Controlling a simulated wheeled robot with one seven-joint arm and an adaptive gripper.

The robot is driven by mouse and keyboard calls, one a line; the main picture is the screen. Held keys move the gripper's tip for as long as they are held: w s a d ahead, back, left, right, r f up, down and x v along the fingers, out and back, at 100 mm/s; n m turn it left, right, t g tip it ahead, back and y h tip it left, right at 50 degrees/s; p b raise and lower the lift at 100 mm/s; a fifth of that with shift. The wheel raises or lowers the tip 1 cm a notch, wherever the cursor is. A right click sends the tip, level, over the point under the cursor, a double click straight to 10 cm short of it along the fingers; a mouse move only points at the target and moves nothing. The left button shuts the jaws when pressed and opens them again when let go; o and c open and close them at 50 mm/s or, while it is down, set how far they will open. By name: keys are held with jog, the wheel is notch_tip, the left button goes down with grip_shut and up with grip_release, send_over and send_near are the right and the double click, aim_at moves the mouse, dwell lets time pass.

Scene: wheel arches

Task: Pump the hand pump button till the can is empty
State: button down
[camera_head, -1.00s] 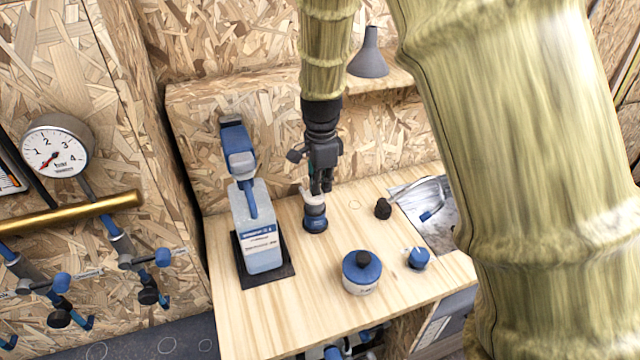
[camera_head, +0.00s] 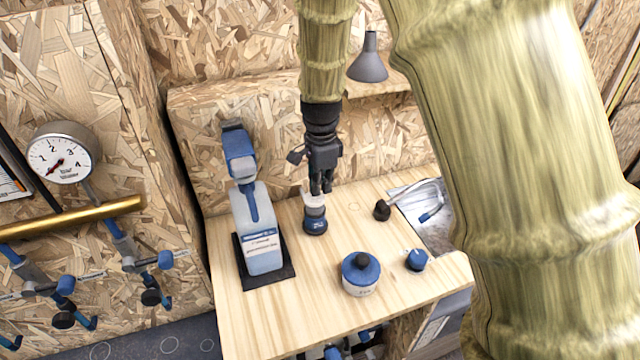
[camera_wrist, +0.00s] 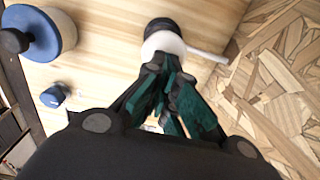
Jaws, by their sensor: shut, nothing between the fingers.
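My gripper (camera_head: 321,190) is shut and empty, pointing down right over the white head. In the wrist view its fingertips (camera_wrist: 165,72) overlap the near edge of the head; I cannot tell whether they press on it. The liquid level inside the container cannot be seen.
A tall blue-and-white bottle (camera_head: 262,255) stands on a black mat (camera_head: 270,281) to the left. A grey funnel (camera_head: 369,66) sits on the shelf behind.

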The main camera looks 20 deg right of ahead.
aim_at(321, 196)
jog(key=shift+f+b, duration=0.45)
jog(key=shift+f, duration=1.4)
jog(key=shift+r+p, duration=2.05)
jog(key=shift+r, duration=0.15)
jog(key=shift+f, duration=0.3)
jog(key=shift+f+b, duration=0.45)
jog(key=shift+f, duration=1.45)
jog(key=shift+r+p, duration=1.9)
jog(key=shift+r, duration=0.2)
notch_tip(321, 196, up, 6)
jog(key=p, duration=0.5)
